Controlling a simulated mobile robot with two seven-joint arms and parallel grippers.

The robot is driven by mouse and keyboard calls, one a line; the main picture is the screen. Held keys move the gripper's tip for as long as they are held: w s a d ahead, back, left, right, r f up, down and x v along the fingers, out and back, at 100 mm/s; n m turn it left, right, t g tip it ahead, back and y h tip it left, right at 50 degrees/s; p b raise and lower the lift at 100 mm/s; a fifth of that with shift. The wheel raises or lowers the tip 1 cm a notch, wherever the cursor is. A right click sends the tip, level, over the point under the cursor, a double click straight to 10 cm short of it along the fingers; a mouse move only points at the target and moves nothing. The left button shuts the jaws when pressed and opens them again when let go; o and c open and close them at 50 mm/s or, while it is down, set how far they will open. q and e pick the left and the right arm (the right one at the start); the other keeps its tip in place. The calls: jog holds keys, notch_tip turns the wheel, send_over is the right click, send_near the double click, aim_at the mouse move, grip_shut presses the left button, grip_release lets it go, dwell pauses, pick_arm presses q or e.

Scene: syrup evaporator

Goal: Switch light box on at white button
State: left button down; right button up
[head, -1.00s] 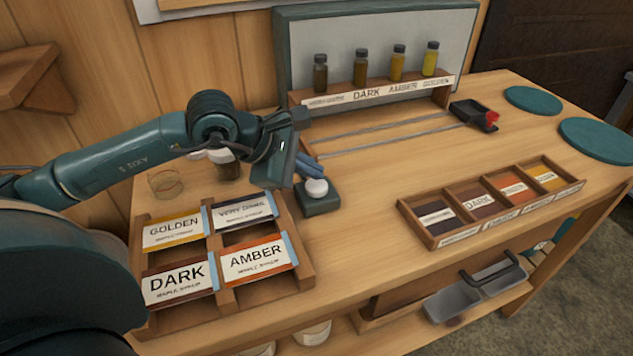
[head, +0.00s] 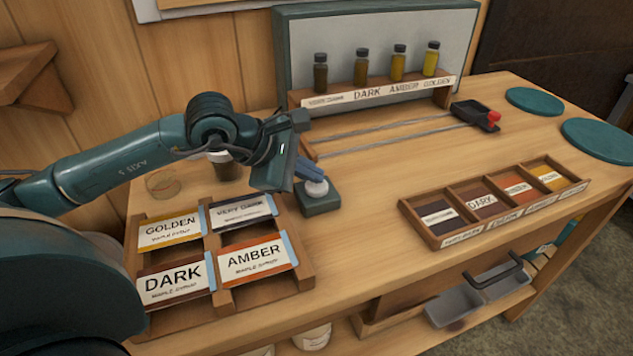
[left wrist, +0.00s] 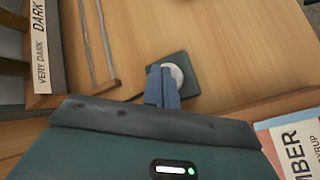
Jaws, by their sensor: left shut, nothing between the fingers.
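The white round button (head: 317,189) sits on a small dark green box (head: 322,206) on the bench, right of the label tray. My left gripper (head: 312,174) is shut and empty, its blue fingertips at the button's top edge in the head view. In the left wrist view the shut fingers (left wrist: 161,85) overlap the left part of the button (left wrist: 177,74). I cannot tell whether they touch it or press it. The light box (head: 375,40) stands at the back with a plain grey panel that does not look lit. My right gripper is not in view.
Several syrup bottles (head: 399,64) stand on a labelled rack before the light box. A label tray (head: 306,277) lies left, a compartment tray (head: 420,232) right. A dark cup (head: 226,168) and a glass (head: 163,184) stand behind my arm. The bench middle is clear.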

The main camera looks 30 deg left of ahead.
aim_at(310, 186)
pick_arm(q)
jog(key=shift+f, duration=0.25)
jog(key=shift+r, duration=0.8)
jog(key=shift+r+p, duration=1.9)
jog(key=shift+r, duration=1.1)
